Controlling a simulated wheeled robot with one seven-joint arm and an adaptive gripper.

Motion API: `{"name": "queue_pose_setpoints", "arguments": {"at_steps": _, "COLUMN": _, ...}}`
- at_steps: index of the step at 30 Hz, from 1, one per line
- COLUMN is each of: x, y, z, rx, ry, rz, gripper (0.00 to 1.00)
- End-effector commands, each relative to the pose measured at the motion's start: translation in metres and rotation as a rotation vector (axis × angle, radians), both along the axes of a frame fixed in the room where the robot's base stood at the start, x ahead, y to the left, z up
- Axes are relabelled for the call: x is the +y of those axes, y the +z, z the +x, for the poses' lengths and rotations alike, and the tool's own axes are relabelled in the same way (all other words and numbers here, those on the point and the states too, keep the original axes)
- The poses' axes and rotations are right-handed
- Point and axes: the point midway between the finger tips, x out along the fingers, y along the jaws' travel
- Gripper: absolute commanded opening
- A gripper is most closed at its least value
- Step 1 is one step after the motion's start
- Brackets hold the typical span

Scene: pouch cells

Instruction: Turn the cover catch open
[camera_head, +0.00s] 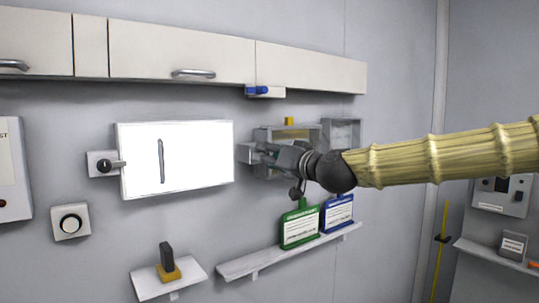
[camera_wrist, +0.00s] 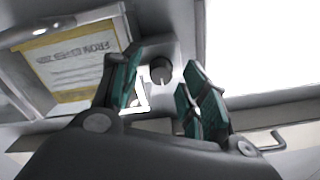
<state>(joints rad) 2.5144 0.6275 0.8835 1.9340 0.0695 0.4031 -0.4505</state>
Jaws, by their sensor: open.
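My gripper (camera_head: 257,154) is at the wall between the white panel and a clear-fronted box. In the wrist view my gripper (camera_wrist: 163,80) is open, its green-padded fingers apart. A dark round knob (camera_wrist: 161,70) on a grey plate shows between the fingertips, with no clear contact. It looks like the catch beside the box; a bright white angled piece lies by it. In the head view, the grey catch plate (camera_head: 244,153) is partly hidden by my gripper. The clear-fronted box (camera_head: 262,137), with a yellow-edged sheet (camera_wrist: 62,62) inside, is partly hidden by my arm.
The white panel (camera_head: 200,160) stands left of my gripper. A second knob with a lever (camera_head: 104,165) is at its left edge. Cupboards (camera_head: 180,50) hang above. A shelf (camera_head: 285,255) with green and blue tags lies below.

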Motion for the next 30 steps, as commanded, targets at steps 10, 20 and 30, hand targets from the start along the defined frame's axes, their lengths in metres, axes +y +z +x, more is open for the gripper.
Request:
{"name": "queue_pose_setpoints", "arguments": {"at_steps": 10, "x": 0.0008, "y": -0.0003, "z": 0.0012, "rx": 0.000, "ry": 0.000, "rz": 0.000, "gripper": 0.39}}
{"name": "queue_pose_setpoints", "arguments": {"at_steps": 20, "x": 0.0008, "y": -0.0004, "z": 0.0012, "rx": 0.001, "ry": 0.000, "rz": 0.001, "gripper": 0.00}}
{"name": "queue_pose_setpoints", "arguments": {"at_steps": 30, "x": 0.0002, "y": -0.0023, "z": 0.0015, "rx": 0.045, "ry": -0.002, "rz": 0.064, "gripper": 0.00}}
